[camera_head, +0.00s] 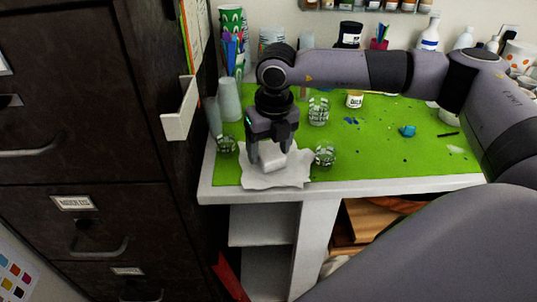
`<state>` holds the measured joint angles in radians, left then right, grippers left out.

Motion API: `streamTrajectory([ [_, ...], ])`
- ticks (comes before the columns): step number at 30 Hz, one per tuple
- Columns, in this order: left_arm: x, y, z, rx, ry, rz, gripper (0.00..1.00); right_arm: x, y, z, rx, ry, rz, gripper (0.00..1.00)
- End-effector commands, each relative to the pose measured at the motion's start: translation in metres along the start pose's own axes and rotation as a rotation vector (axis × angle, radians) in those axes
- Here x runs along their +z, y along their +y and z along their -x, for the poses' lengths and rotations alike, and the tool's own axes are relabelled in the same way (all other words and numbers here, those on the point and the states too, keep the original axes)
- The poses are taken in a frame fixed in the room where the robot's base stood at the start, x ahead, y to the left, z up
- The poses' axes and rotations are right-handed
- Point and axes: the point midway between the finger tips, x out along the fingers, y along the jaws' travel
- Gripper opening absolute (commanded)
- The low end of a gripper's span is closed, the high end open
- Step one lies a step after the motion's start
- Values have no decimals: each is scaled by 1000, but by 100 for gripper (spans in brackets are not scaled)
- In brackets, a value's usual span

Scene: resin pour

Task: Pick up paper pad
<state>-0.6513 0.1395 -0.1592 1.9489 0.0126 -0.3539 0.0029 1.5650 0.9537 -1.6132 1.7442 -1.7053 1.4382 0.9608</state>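A white, crumpled, sheet-like paper (290,178) lies at the front left edge of the green work surface. A small white block-like piece (273,163) sits on it; I cannot tell which of the two is the paper pad. My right gripper (270,155) reaches down over the paper, with its fingers spread apart. The white piece shows between and just below the fingertips, and I see no clear grip on it. The gripper partly hides it. My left gripper is not in view.
Patterned glass cups stand close to the gripper, at its left (226,145), right front (325,154) and right back (319,111). A dark cabinet (85,120) borders the left side. Jars and bottles (429,35) line the back.

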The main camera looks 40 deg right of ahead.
Motion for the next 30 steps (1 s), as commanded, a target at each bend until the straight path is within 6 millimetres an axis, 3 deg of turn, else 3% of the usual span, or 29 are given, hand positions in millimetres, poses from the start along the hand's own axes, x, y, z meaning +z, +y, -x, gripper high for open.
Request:
streamTrajectory([
  [1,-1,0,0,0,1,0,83,0,0,0,0,0,0,52],
  [3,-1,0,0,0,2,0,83,0,0,0,0,0,0,30],
  [14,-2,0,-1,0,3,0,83,1,0,3,0,-1,0,29],
  [19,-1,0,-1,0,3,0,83,3,0,15,1,-3,-1,29],
  [23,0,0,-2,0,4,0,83,7,1,38,2,-5,-1,29],
  [30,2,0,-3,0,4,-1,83,17,1,105,3,-6,0,29],
])
